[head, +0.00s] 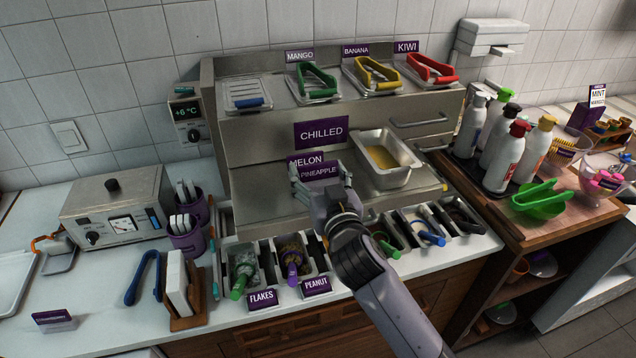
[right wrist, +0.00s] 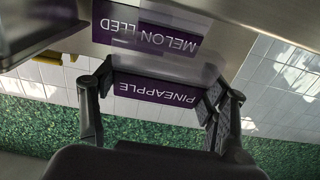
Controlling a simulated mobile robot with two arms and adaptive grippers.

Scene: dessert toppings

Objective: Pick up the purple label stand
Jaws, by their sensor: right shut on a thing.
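A purple label stand reading PINEAPPLE (head: 320,171) is between the fingers of my right gripper (head: 321,175), in front of the steel chilled unit. In the right wrist view the PINEAPPLE label (right wrist: 155,90) shows upside down, with the fingers of my right gripper (right wrist: 158,93) at its two ends. The gripper is shut on this label stand. A purple MELON label (head: 305,159) shows just behind and above it; the right wrist view also shows the MELON label (right wrist: 170,40). The lower part of the held stand is hidden by my gripper. My left gripper is not in view.
The steel chilled unit (head: 262,150) rises close behind the gripper. An open steel pan (head: 408,170) stands to its right. Topping bins with FLAKES (head: 263,299) and PEANUT (head: 317,287) labels lie below. Another small purple label (head: 52,317) stands at the front left.

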